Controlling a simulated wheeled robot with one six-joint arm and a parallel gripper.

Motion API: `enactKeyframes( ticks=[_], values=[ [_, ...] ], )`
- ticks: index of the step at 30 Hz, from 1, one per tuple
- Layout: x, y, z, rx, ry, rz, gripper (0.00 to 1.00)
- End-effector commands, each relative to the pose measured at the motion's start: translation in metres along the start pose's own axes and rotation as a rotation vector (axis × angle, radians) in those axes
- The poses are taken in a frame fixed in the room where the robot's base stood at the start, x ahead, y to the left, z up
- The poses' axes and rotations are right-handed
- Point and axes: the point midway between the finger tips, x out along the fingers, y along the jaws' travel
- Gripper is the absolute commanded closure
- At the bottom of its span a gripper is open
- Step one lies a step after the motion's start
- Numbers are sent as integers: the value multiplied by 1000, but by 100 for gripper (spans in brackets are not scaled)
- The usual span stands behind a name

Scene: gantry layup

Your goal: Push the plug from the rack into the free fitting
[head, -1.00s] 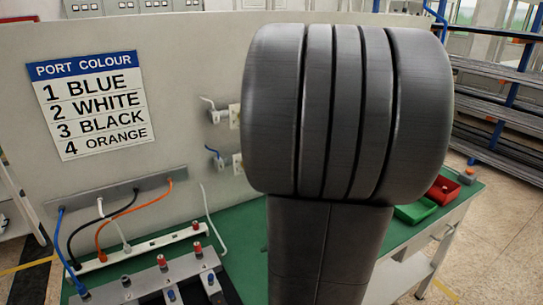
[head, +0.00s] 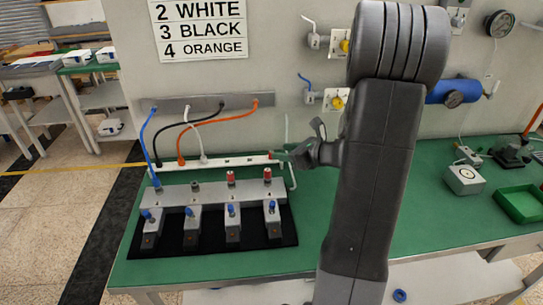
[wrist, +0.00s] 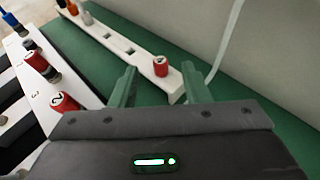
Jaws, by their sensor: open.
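The white rack (head: 232,162) lies along the wall side of the bench, with the black, orange and white cable ends in it. A red plug (wrist: 160,66) stands near the rack's end in the wrist view. My gripper (wrist: 159,72) is open, with its two fingers on either side of this plug in the picture; contact cannot be told. The grey fitting block (head: 172,196) holds the blue cable end, a bare grey fitting (head: 194,187) and two red-topped fittings (head: 230,177).
The wall panel carries a port colour sign (head: 203,30) and a cable strip (head: 200,106). Several clamps with blue knobs (head: 232,210) stand in front of the fitting block. A thin white hose (wrist: 226,40) hangs close to the rack's end. The bench right of my arm holds a green tray (head: 520,205).

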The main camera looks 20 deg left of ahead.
Motion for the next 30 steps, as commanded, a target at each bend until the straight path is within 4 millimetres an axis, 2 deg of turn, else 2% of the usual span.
enactKeyframes(
  ticks=[8, 17, 24, 30],
  values=[
    [18, 0, -2, 0, 1, 1, 57],
    [58, 1, -5, -1, 1, 3, 57],
    [60, 0, -5, -2, 0, 0, 57],
    [60, 0, -5, -2, 0, 0, 97]
  ],
)
